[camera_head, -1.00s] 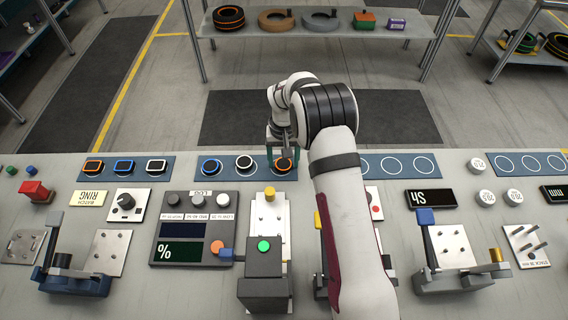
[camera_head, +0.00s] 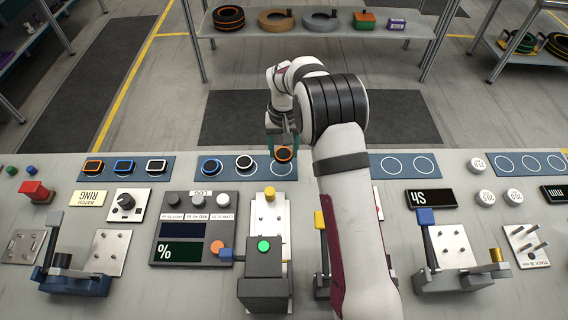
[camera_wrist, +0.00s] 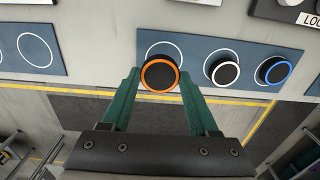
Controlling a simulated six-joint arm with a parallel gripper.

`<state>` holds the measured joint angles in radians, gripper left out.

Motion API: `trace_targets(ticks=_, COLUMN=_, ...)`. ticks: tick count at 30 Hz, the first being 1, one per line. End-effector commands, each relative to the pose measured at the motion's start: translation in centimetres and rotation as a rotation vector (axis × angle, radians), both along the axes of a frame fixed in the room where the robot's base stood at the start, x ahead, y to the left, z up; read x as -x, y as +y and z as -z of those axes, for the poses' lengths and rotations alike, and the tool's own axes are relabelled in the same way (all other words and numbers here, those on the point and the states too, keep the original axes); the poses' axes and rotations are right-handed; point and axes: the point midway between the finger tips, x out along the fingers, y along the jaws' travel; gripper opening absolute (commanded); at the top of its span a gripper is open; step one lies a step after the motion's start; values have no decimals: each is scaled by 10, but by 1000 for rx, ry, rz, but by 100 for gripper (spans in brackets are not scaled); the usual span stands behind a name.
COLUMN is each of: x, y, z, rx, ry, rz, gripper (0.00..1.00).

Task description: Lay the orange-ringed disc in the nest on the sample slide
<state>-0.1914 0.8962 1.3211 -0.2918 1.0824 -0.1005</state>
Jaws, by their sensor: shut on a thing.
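The orange-ringed black disc (camera_head: 284,155) is between the fingers of my gripper (camera_head: 282,146), near the far edge of the bench. In the wrist view the disc (camera_wrist: 160,74) sits between the green fingertips of my gripper (camera_wrist: 160,82), and appears raised above the blue strip with its white circle partly bare behind it. A metal slide (camera_head: 268,215) with a yellow knob lies nearer on the bench, beside the dark block with a green button; I take it for the sample slide. Its nest is not clear at this size.
White-ringed (camera_head: 244,162) and blue-ringed (camera_head: 211,166) discs stand on the same blue strip (camera_head: 225,174). A control panel with a % display (camera_head: 181,252) lies left of the slide. My arm covers the bench right of the slide. Lever fixtures stand at both sides.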

Motion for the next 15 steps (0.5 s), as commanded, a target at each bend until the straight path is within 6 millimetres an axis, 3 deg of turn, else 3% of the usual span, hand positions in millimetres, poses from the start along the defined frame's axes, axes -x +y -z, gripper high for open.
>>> trace_targets(ticks=5, x=0, y=0, z=-13, rx=0, ry=-1, rz=0, gripper=5)
trace_targets(ticks=15, x=4, y=2, z=-16, rx=0, ry=-1, rz=-35, gripper=5)
